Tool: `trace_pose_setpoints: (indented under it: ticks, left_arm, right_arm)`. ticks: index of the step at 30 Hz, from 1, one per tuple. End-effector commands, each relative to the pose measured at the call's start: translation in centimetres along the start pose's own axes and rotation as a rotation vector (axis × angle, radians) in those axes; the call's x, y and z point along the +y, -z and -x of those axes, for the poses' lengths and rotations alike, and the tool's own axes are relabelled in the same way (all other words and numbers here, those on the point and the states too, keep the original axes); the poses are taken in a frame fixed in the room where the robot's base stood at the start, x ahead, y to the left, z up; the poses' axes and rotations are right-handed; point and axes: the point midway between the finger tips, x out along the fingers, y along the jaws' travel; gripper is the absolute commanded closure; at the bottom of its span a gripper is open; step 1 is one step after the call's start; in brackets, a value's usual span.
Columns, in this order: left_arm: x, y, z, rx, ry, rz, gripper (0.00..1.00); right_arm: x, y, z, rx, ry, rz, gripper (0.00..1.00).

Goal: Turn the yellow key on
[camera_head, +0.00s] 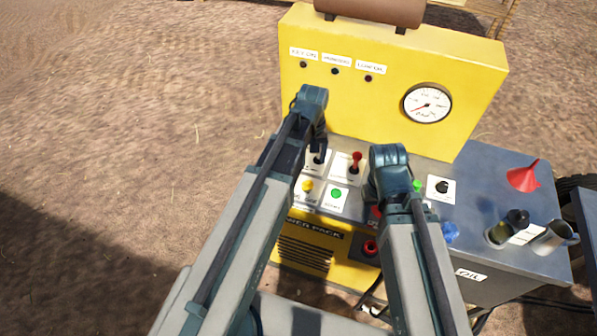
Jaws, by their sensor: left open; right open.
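A small yellow knob (307,186), which looks like the yellow key, sits on a white plate on the grey control panel, just right of my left arm. Which way it is turned is too small to tell. My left arm reaches up from the bottom and bends above the panel, up and left of the knob. My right arm bends over the panel to the right of the knob. The fingers of both grippers are hidden behind my arms.
A green button (336,194) and a red lever (355,161) are close to the knob. A yellow housing with a round gauge (427,104) rises behind the panel. A red funnel (523,174), a metal jug (555,238) and a blue knob (450,232) are at the right.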

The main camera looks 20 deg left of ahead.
Motion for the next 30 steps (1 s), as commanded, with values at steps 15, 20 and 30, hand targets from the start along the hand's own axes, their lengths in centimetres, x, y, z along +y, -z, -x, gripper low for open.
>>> trace_pose_setpoints:
  ticks: [15,20,30]
  left_arm:
    - [-0.3,0.7,-1.6,0.001,-0.005,0.037,0.20]
    - [-0.3,0.7,-3.4,0.001,-0.005,0.037,0.20]
    - [-0.3,0.7,-8.2,0.001,-0.005,0.036,0.20]
  right_arm:
    - [-0.1,0.1,-1.6,0.000,0.000,-0.001,0.50]
    - [-0.3,0.2,-3.4,0.000,0.000,-0.001,0.50]
    - [-0.8,0.5,-8.2,0.000,0.000,-0.002,0.50]
